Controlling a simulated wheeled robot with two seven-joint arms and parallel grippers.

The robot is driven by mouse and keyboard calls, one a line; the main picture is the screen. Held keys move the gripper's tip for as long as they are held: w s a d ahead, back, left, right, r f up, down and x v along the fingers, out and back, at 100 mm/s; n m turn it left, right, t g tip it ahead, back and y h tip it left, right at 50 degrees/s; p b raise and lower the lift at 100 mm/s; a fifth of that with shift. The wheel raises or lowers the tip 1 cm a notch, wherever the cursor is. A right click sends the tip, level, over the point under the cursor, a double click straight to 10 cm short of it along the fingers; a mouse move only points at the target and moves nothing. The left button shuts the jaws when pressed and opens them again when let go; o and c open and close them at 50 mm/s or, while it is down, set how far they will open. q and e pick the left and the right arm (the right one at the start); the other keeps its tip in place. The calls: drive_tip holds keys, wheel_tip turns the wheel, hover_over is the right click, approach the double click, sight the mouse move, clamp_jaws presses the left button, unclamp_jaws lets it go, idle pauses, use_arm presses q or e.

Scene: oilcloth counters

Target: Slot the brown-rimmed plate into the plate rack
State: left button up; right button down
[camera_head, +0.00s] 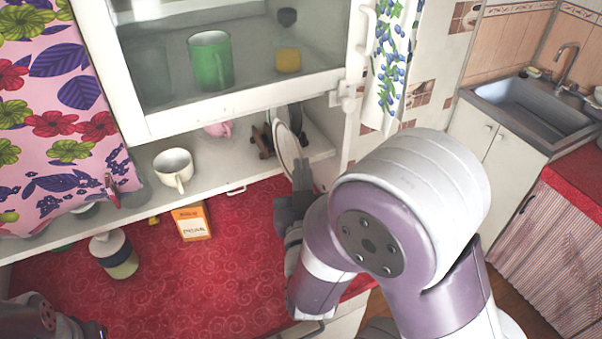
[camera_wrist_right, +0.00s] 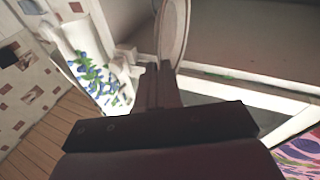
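The brown-rimmed plate (camera_head: 288,150) is held on edge, nearly upright, at the shelf opening under the glass cabinet. My right gripper (camera_head: 301,178) is shut on its lower edge. In the right wrist view the plate (camera_wrist_right: 173,32) rises from between the closed fingers of the gripper (camera_wrist_right: 159,80). The dark wooden plate rack (camera_head: 264,141) stands on the shelf just left of the plate and is partly hidden by it. I cannot tell whether plate and rack touch. My left gripper (camera_head: 90,329) shows only partly at the bottom left; its fingers are unclear.
A cream mug (camera_head: 174,168) and a pink item (camera_head: 218,129) stand on the shelf left of the rack. An orange box (camera_head: 191,222) and a lidded jar (camera_head: 114,253) stand on the red counter (camera_head: 220,285). The cabinet frame (camera_head: 240,103) hangs close above the rack.

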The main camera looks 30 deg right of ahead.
drive_tip(key=shift+w+d+f+b, duration=0.2)
drive_tip(key=shift+w+f+b, duration=0.5)
drive_tip(key=shift+w, duration=1.75)
drive_tip(key=shift+w+d+f+b, duration=0.2)
drive_tip(key=shift+w+b, duration=1)
drive_tip(key=shift+w, duration=1.25)
drive_tip(key=shift+w+d+f+b, duration=0.15)
drive_tip(key=shift+w+f+b, duration=0.55)
drive_tip(key=shift+w, duration=1.75)
drive_tip(key=shift+r, duration=0.25)
drive_tip(key=c, duration=1.2)
unclamp_jaws()
drive_tip(key=shift+c, duration=0.2)
